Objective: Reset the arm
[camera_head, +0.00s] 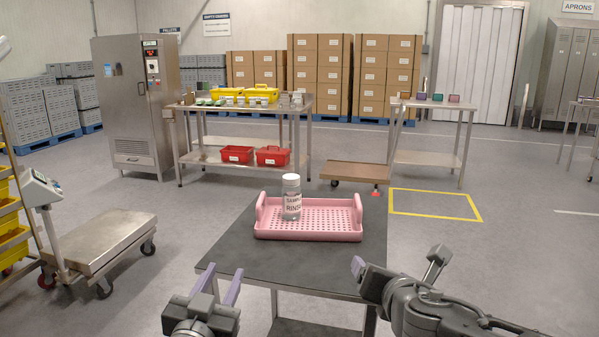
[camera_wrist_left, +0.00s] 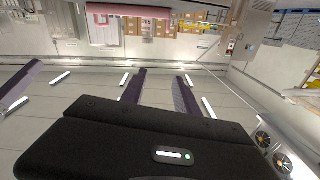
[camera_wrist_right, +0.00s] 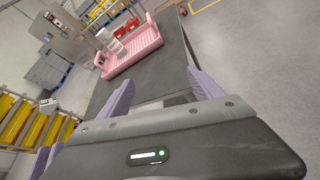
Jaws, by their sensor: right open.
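A clear bottle with a white label and pale cap (camera_head: 291,198) stands upright in a pink perforated tray (camera_head: 330,228) on the dark-topped table (camera_head: 290,262). The tray also shows in the right wrist view (camera_wrist_right: 146,47) and at the top of the left wrist view (camera_wrist_left: 128,10). My left gripper (camera_head: 222,279) is open and empty at the table's near left edge, fingers pointing up. My right gripper (camera_head: 398,262) is open and empty at the near right edge, tilted. Both grippers are apart from the tray and bottle.
A platform scale cart (camera_head: 105,240) stands on the left. Behind are a steel cabinet (camera_head: 128,105), a bench with red carriers (camera_head: 272,156) and yellow ones (camera_head: 261,92), and stacked cartons (camera_head: 320,75). The floor to the right is clear, with a yellow-taped square (camera_head: 435,204).

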